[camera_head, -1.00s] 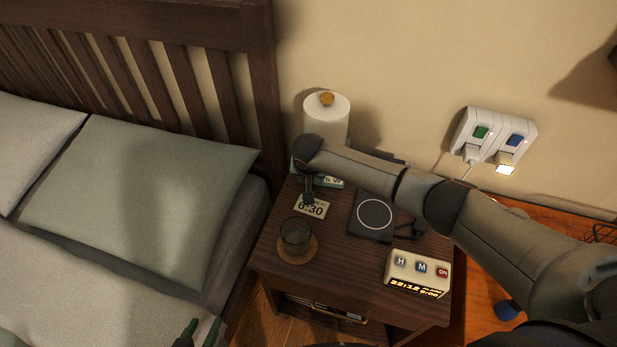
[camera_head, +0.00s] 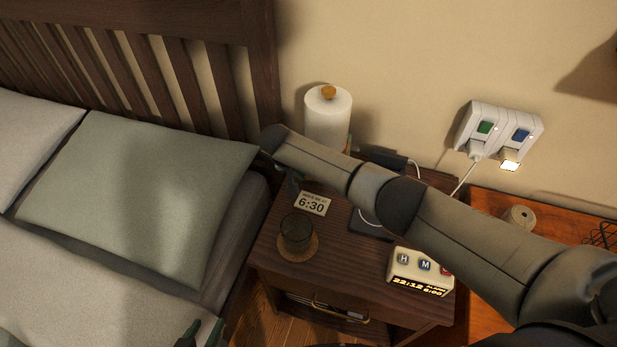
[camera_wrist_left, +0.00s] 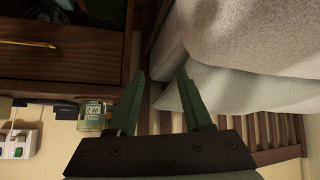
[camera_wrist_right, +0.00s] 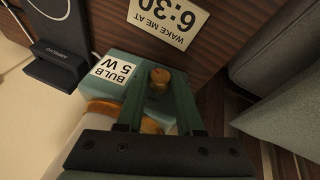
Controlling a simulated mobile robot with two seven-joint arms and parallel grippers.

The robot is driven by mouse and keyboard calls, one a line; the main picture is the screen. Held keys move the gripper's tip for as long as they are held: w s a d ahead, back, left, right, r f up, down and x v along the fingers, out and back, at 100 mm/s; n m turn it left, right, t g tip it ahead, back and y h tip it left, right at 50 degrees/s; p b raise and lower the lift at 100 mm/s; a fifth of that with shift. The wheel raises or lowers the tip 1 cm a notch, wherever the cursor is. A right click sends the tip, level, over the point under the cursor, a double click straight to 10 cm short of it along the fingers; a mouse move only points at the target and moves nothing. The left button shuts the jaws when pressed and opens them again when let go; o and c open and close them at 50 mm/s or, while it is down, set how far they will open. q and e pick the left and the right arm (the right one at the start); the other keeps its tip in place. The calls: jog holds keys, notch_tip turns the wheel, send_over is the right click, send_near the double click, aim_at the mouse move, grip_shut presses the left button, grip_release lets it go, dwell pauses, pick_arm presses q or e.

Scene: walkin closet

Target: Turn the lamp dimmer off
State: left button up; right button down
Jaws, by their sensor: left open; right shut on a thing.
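The lamp is a white cylinder (camera_head: 328,118) with a wooden knob on top, at the back of the nightstand. Its teal base (camera_wrist_right: 122,66) carries a "BULB 5 W" label and a round brass-coloured dimmer knob (camera_wrist_right: 160,76) in the right wrist view. My right gripper (camera_wrist_right: 157,90) is shut on the dimmer knob, one finger on each side. In the head view my right arm hides the lamp's base and most of that gripper. My left gripper (camera_wrist_left: 158,80) is open and empty; its fingertips show at the head view's bottom edge (camera_head: 202,332), near the bed.
The nightstand (camera_head: 330,262) holds a "6:30" card (camera_head: 312,203), a glass on a coaster (camera_head: 297,235), a charging pad (camera_head: 362,225) partly under my arm, and a clock (camera_head: 420,272). A wall outlet (camera_head: 498,133) is at right, the bed (camera_head: 150,190) at left.

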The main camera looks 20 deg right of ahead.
jog(key=b, duration=0.1)
jog(key=h+b, duration=0.1)
jog(key=b, duration=0.1)
jog(key=shift+w+a+f+g, duration=0.1)
jog(key=shift+a+f+g, duration=0.15)
jog(key=shift+f+g, duration=0.15)
jog(key=shift+n+h+b, duration=0.3)
jog(key=shift+h+b, duration=0.3)
jog(key=shift+b, duration=0.65)
jog(key=shift+r+g+h+b, duration=0.15)
jog(key=shift+g+h+b, duration=0.15)
jog(key=shift+b, duration=0.65)
pick_arm(q)
jog(key=f, duration=0.5)
jog(key=shift+w+d+f, duration=0.2)
jog(key=shift+d+f, duration=0.05)
pick_arm(e)
jog(key=shift+r, duration=0.1)
jog(key=c, duration=0.5)
grip_release()
jog(key=shift+c, duration=0.2)
pick_arm(q)
jog(key=shift+w+r, duration=0.15)
pick_arm(e)
jog(key=shift+r, duration=0.1)
